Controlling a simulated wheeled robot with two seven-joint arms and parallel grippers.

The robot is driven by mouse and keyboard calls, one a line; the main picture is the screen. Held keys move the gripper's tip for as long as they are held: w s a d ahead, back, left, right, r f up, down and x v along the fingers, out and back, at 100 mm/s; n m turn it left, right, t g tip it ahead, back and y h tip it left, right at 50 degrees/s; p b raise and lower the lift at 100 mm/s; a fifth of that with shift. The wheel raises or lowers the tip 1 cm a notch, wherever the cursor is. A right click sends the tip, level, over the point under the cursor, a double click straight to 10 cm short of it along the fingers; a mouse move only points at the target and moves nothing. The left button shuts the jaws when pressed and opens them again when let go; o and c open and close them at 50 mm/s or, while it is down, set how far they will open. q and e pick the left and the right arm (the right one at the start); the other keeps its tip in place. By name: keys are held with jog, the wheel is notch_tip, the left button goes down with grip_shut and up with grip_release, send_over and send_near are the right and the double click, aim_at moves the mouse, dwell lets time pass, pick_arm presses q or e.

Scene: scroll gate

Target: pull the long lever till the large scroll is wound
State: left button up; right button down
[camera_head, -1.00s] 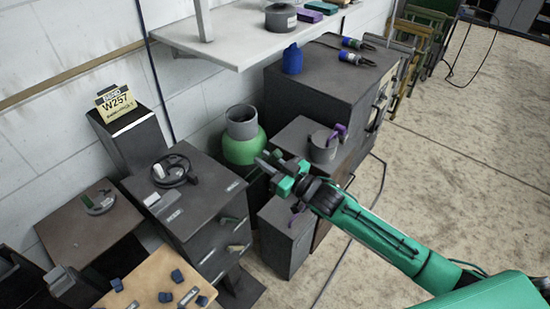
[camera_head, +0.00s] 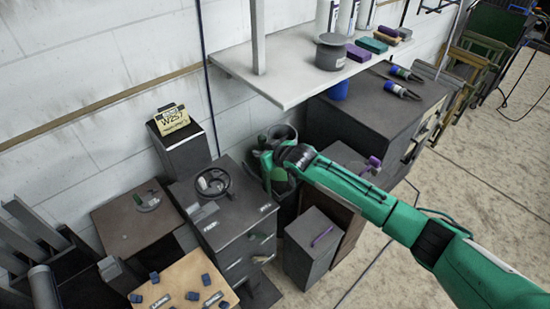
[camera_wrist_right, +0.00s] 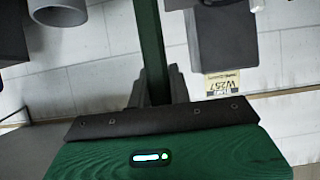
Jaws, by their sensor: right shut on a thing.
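The bar looks like the long lever, but I cannot be sure. A black handwheel (camera_head: 214,183) sits on the cabinet. I cannot make out the large scroll in either view. My left gripper is not in view.
A white shelf (camera_head: 275,70) overhangs the back. A yellow W257 sign (camera_head: 172,119) tops a dark post behind the cabinet. A purple lever (camera_head: 322,236) lies on a grey box to the right. Open floor (camera_head: 480,190) lies at the right.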

jog(key=shift+g+h, duration=0.7)
jog(key=shift+g, duration=0.1)
jog(key=w+a, duration=0.1)
jog(key=w, duration=0.1)
jog(key=w+a+f+b, duration=0.1)
jog(key=w+a, duration=0.1)
jog(key=shift+w+a, duration=0.25)
jog(key=shift+w, duration=0.05)
jog(key=c, duration=1.7)
grip_release()
jog(key=o, duration=0.4)
jog(key=shift+w+a+f, duration=0.1)
jog(key=shift+w+a, duration=0.05)
jog(key=b+v, duration=0.3)
jog(key=v, duration=1)
jog(key=shift+r, duration=0.3)
